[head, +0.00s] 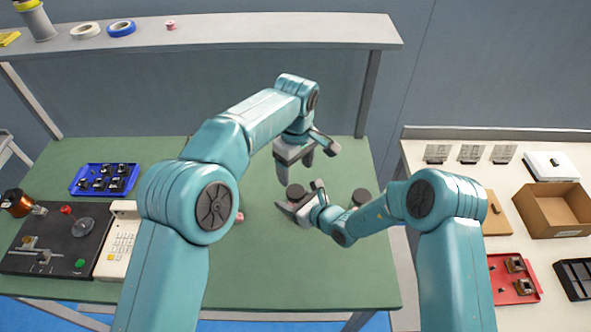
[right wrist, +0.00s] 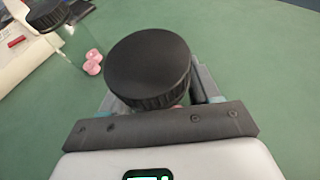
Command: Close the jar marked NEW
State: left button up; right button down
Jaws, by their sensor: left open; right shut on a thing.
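My right gripper (head: 298,197) is shut on a jar under a round black ribbed lid (right wrist: 148,68). The lid (head: 295,189) fills the middle of the right wrist view and hides most of the jar body. I cannot tell whether it is screwed tight, and no NEW mark is readable. My left gripper (head: 297,172) is open and empty just above this lid. A second clear jar (right wrist: 72,45) with a black lid stands at upper left in the right wrist view. A dark round lid-like thing (head: 361,196) is on the green table right of my right gripper.
Pink pieces (right wrist: 92,63) lie by the second jar. A cream keypad device (head: 118,240), a black winder panel (head: 60,245) and a blue tray (head: 103,180) are at left. A shelf (head: 230,32) spans the back. The table front (head: 300,275) is clear.

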aim_at(296, 191)
pick_arm(q)
jog(key=shift+f, duration=4.05)
jog(key=c, duration=1.1)
jog(key=m, duration=0.3)
jog(key=o, duration=1.1)
jog(key=shift+o, duration=0.2)
